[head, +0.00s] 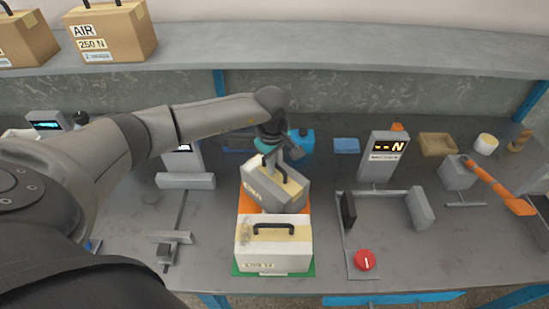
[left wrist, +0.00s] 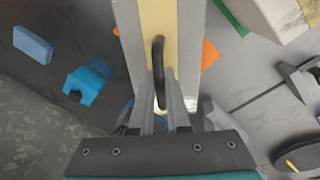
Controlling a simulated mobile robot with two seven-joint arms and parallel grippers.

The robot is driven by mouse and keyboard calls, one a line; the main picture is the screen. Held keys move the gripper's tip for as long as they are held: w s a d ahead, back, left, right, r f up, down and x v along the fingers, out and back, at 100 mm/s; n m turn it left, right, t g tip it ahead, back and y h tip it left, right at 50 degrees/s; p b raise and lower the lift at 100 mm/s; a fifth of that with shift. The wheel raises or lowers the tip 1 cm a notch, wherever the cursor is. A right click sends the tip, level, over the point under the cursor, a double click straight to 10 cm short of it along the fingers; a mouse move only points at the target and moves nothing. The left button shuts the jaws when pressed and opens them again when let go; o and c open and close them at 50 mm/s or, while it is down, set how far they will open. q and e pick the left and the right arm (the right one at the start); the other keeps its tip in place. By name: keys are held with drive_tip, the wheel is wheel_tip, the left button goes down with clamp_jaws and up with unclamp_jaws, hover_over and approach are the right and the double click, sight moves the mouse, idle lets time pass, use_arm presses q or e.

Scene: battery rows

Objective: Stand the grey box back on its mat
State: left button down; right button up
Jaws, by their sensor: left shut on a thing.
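The grey box (head: 290,200) has a tan strip on top and a black handle. It is in the middle of the table, over the orange mat (head: 245,204), turned at an angle to it. Orange shows on both sides of the box; I cannot tell whether its base touches the mat. My left gripper (head: 274,154) is shut on the box's handle from above. In the left wrist view, the handle (left wrist: 158,65) runs between the fingers, with the grey box (left wrist: 189,50) below and orange mat corners (left wrist: 209,54) beside it. My right gripper is not in view.
A white box (head: 272,255) stands on a green mat (head: 236,271) just in front. To the right are a force gauge reading N (head: 384,155), a clamp frame and a red knob (head: 365,260). A blue block (head: 346,145) lies behind. Cartons (head: 112,32) stand on the back shelf.

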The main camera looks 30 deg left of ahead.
use_arm(q)
drive_tip(key=shift+w+r, duration=0.15)
drive_tip(key=shift+r, duration=0.05)
drive_tip(key=shift+f, duration=0.15)
drive_tip(key=c, duration=0.9)
unclamp_jaws()
drive_tip(key=shift+f, duration=0.1)
drive_tip(key=shift+s, duration=0.2)
drive_tip(key=shift+r, duration=0.35)
drive_tip(key=r, duration=0.3)
drive_tip(key=s+r, duration=0.1)
drive_tip(key=r, duration=0.7)
drive_tip(key=shift+s+d+r, duration=0.2)
drive_tip(key=shift+r, duration=0.05)
